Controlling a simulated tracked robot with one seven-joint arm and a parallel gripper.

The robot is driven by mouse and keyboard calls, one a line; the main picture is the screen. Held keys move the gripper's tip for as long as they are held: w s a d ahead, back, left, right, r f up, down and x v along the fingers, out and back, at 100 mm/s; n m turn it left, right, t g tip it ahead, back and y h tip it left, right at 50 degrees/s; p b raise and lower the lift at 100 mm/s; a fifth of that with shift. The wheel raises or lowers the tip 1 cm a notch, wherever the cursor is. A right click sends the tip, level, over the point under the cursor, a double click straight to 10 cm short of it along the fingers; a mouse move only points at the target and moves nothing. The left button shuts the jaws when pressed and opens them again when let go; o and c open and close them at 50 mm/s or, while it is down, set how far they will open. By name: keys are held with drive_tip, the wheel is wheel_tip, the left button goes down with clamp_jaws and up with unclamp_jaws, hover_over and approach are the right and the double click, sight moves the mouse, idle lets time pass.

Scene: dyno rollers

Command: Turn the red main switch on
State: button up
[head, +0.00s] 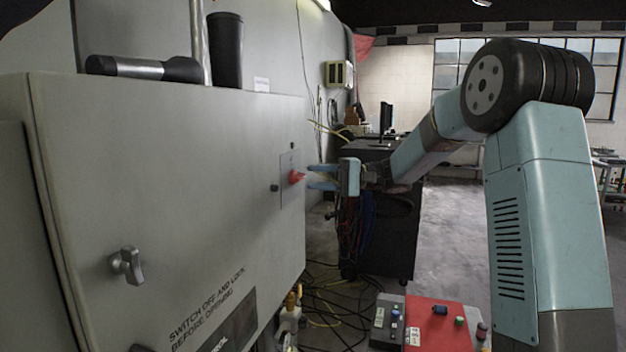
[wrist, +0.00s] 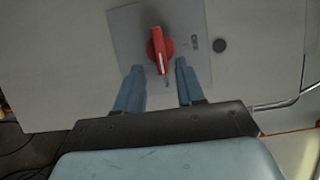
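The red main switch (head: 296,177) sits on a grey plate on the front of the grey cabinet (head: 210,200) in the head view. In the wrist view the red switch (wrist: 160,50) has a round base and a handle with a white line, standing near vertical in the picture, slightly tilted. My gripper (head: 312,178) points at the cabinet front. Its two blue fingers are apart. In the wrist view my gripper (wrist: 160,75) has a finger to each side of the handle's lower end, with gaps between. I cannot tell whether the fingertips reach around the handle.
A grey latch handle (head: 127,265) sticks out of the cabinet door. A dark cart (head: 385,220) with hanging cables is behind my gripper. A red control box (head: 440,325) is below.

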drive_tip(key=d, duration=1.1)
drive_tip(key=shift+w+d, duration=0.25)
drive_tip(key=shift+d, duration=0.1)
drive_tip(key=shift+f, duration=0.1)
drive_tip(key=s+a+f+h, duration=0.1)
drive_tip(key=s+a+h, duration=0.1)
drive_tip(key=s+h, duration=0.5)
drive_tip(key=s+a+f+h, duration=0.2)
drive_tip(key=s, duration=1)
drive_tip(key=s+d+f+t+h, duration=0.2)
drive_tip(key=s+d, duration=0.4)
drive_tip(key=s, duration=0.3)
drive_tip(key=s+d+f+t+h, duration=0.2)
drive_tip(key=s+d+t+h, duration=0.2)
drive_tip(key=s+h, duration=0.3)
drive_tip(key=shift+s+d+f+t, duration=0.25)
drive_tip(key=shift+s+d+t, duration=0.05)
drive_tip(key=shift+s+d, duration=0.65)
drive_tip(key=shift+a, duration=0.15)
